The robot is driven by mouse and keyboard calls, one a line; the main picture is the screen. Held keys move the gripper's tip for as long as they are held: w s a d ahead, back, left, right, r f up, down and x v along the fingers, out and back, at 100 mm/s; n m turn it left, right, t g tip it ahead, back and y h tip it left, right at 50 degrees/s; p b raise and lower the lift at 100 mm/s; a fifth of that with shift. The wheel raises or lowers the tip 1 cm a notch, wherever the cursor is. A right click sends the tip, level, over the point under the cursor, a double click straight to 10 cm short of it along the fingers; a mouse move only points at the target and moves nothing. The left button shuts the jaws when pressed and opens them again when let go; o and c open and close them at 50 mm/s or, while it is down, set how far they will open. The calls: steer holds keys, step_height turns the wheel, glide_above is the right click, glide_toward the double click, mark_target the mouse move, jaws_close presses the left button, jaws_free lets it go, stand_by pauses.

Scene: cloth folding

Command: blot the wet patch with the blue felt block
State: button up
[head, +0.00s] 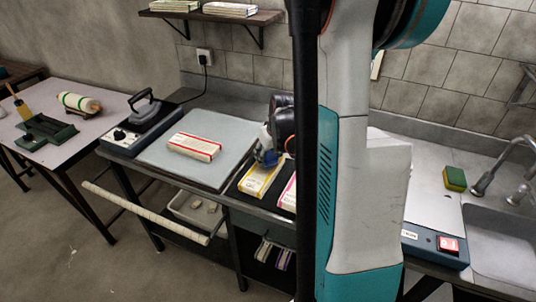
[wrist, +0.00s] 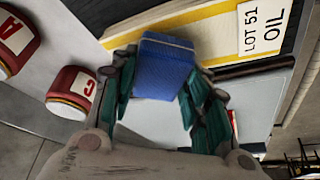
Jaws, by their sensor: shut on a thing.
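My gripper (wrist: 163,100) is shut on the blue felt block (wrist: 165,65), with its teal fingers on either side of it. In the wrist view the block is in front of a white cloth with a yellow band (wrist: 205,30) and a label reading "LOT 51 OIL". In the head view the block (head: 269,158) is at the far end of this yellow-edged cloth (head: 260,181). I cannot tell whether the block touches the cloth. I cannot make out a wet patch in either view.
A red-edged folded cloth (head: 195,147) lies on a pale board (head: 160,150) to the left. An iron (head: 145,105) stands beyond it. A pink-edged cloth (head: 288,194) is partly hidden by my arm. Red containers (wrist: 72,92) show in the wrist view. A sponge (head: 455,179) lies by the sink.

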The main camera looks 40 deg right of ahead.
steer(key=shift+s+f+b, duration=0.1)
steer(key=shift+f+b, duration=0.4)
steer(key=shift+f, duration=0.05)
stand_by(1.6)
steer(key=shift+r+p, duration=2.5)
steer(key=shift+r, duration=1.05)
